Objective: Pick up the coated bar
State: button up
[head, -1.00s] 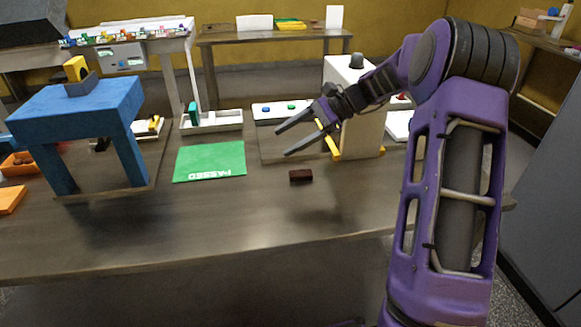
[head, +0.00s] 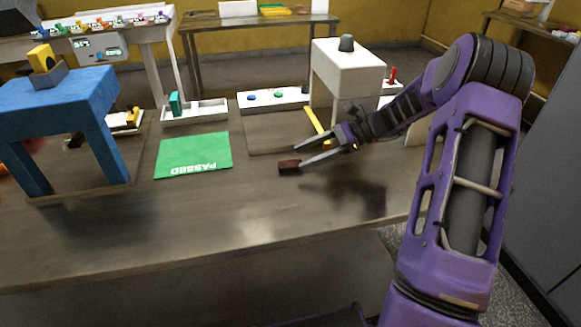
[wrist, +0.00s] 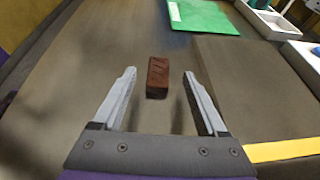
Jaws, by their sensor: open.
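The coated bar (head: 289,167) is a small dark brown block lying on the metal table, to the right of the green mat. In the wrist view the bar (wrist: 157,77) lies ahead, between the lines of the two fingers and near the level of their tips. My gripper (head: 309,153) is open and empty, low over the table at the bar's right side. It also shows in the wrist view (wrist: 160,73), with a finger on either side and a gap to the bar. Whether the fingertips are at the bar's height is hard to tell.
A green mat marked PASSED (head: 193,155) lies left of the bar. A blue stand (head: 60,95) is farther left. A white block-like stand (head: 345,75) and a yellow bar (head: 314,121) are behind my gripper. A white tray (head: 195,112) sits behind the mat. The front table is clear.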

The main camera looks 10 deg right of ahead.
aim_at(286, 164)
jog(key=x, duration=0.4)
jog(key=shift+a+f+b, duration=0.1)
jog(key=shift+a+b, duration=0.2)
jog(key=shift+b, duration=0.05)
jog(key=shift+c, duration=0.2)
jog(key=c, duration=1)
